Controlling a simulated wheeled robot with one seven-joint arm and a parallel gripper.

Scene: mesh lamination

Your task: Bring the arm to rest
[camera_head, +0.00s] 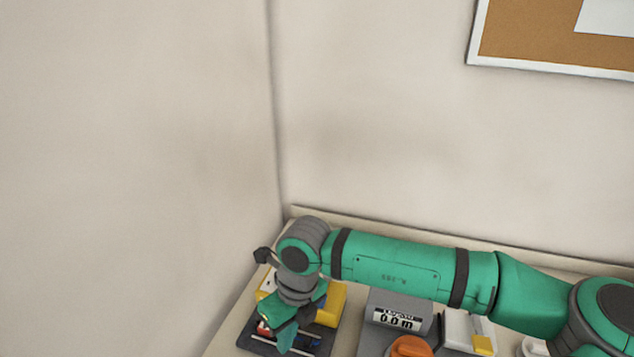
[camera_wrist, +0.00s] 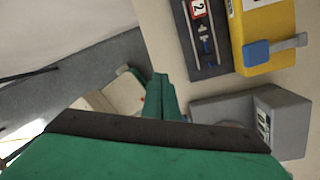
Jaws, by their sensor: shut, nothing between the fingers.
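My arm reaches from the lower right across the table in the head view, with its wrist bent down at the table's left part. My gripper (camera_head: 284,338) points down there, in front of the dark base plate of a yellow device. In the wrist view my gripper (camera_wrist: 161,82) shows two green fingers close together, shut and empty. In that view the fingers are apart from the yellow device (camera_wrist: 268,35) and the grey display unit (camera_wrist: 215,108). The arm hides part of the table behind it.
The dark base plate (camera_wrist: 203,62) carries a rail and a label "2". The grey unit (camera_head: 372,332) with a display, an orange knob (camera_head: 410,347) and a white-and-yellow item (camera_head: 482,344) stand below the forearm. Walls meet behind the table (camera_head: 233,325); a corkboard (camera_head: 530,38) hangs upper right.

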